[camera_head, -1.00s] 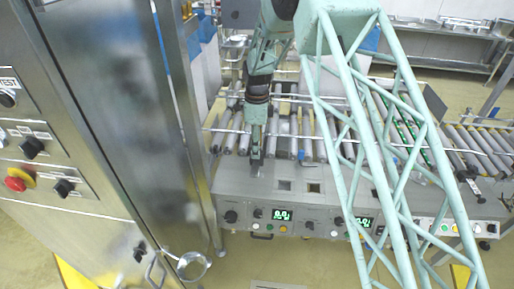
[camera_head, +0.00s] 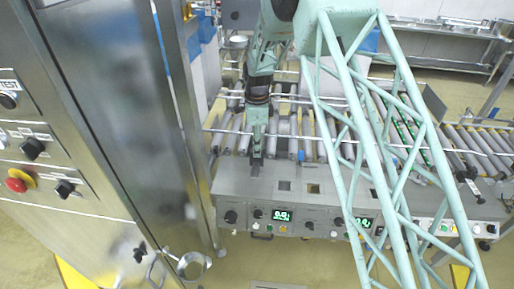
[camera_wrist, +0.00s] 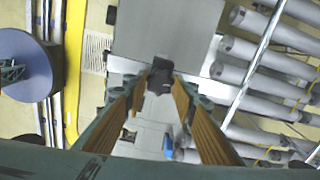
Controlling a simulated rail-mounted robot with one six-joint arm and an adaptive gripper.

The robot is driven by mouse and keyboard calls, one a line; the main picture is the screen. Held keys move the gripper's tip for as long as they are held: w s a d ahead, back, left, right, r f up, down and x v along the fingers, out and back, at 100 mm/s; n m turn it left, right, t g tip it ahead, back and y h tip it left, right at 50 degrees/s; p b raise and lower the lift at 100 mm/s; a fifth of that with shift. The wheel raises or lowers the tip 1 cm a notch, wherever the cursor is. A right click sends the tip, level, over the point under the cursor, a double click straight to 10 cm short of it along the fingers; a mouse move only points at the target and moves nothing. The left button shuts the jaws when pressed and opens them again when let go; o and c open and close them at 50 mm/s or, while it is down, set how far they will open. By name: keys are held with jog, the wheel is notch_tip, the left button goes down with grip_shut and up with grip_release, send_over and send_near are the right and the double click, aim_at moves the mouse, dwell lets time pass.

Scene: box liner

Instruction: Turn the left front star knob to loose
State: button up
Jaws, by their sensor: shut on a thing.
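The dark star knob (camera_wrist: 160,73) shows between my fingertips in the wrist view, against a grey surface. My gripper (camera_wrist: 160,88) is shut on it, with one orange-lined finger on each side. In the head view my gripper (camera_head: 256,166) points down at the left part of the grey machine top (camera_head: 232,182), near the ends of the rollers. There the knob is too small and too covered by the fingers to make out its angle.
Conveyor rollers (camera_head: 283,134) lie just behind my gripper. The front panel carries black knobs, buttons and a green display (camera_head: 282,214). A tall steel cabinet (camera_head: 150,120) stands close on the left. Two small square openings lie to the right on the machine top.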

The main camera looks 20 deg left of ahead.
jog(key=n+p, duration=0.1)
jog(key=n, duration=0.7)
jog(key=shift+p, duration=0.35)
jog(key=n, duration=0.3)
jog(key=shift+n, duration=0.4)
jog(key=n+p, duration=0.1)
jog(key=n, duration=0.3)
jog(key=shift+n, duration=0.3)
jog(key=n, duration=0.4)
jog(key=shift+n, duration=0.3)
jog(key=n, duration=0.3)
jog(key=shift+n, duration=0.4)
jog(key=n, duration=0.4)
jog(key=shift+n+p, duration=0.3)
jog(key=shift+n, duration=1.7)
